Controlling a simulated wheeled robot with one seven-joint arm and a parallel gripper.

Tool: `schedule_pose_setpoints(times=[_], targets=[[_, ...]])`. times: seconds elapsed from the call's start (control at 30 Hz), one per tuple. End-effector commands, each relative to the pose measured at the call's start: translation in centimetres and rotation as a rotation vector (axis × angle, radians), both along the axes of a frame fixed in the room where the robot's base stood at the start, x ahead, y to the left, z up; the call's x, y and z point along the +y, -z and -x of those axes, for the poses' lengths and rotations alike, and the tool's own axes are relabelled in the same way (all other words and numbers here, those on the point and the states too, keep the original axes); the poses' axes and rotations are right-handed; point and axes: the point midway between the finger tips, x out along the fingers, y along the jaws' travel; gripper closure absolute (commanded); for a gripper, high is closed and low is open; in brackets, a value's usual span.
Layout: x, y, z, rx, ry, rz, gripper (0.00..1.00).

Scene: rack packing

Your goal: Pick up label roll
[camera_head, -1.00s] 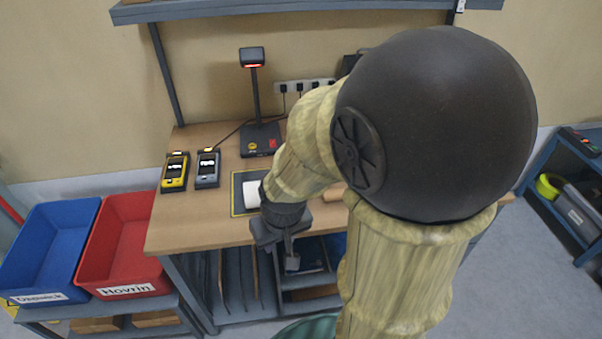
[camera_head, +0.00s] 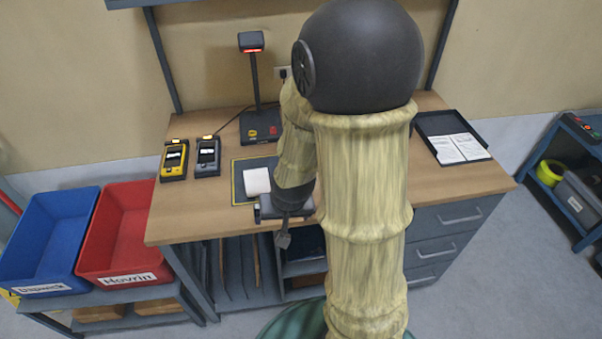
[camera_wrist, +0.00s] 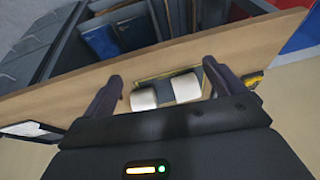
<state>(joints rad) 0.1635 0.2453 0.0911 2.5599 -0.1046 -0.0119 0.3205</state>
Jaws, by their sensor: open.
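Two short white rolls show in the wrist view, a left white roll (camera_wrist: 143,99) and a right white roll (camera_wrist: 186,87), side by side on a dark mat. They look like label rolls; I cannot tell them apart. In the head view, one white roll (camera_head: 257,181) shows on the yellow-edged mat (camera_head: 240,190); my arm hides the area beside it. My gripper (camera_wrist: 162,71) is open and empty, its fingers spread to either side of the rolls in the wrist view. In the head view, my gripper (camera_head: 283,239) is at the desk's front edge.
A yellow handheld device (camera_head: 174,160) and a grey one (camera_head: 207,157) lie left of the mat. A scanner stand (camera_head: 261,125) is behind. A black tray (camera_head: 428,127) with papers is at right. Blue (camera_head: 45,240) and red (camera_head: 122,232) bins stand left of the desk.

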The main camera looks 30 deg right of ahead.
Motion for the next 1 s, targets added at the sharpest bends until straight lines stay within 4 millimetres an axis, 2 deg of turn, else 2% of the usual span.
schedule_pose_setpoints(times=[0.03,0.2,0.5,0.73,1.0], targets=[[-0.5,1.6,-0.6,-0.012,0.059,-0.033,0.05],[-1.1,5.6,-3.0,-0.102,0.260,-0.190,0.05],[-1.0,10.9,-5.7,-0.241,0.660,-0.616,0.05],[-1.2,12.5,-7.0,-0.336,1.012,-1.052,0.05],[-3.6,11.8,-7.3,-0.447,1.411,-1.620,0.05]])
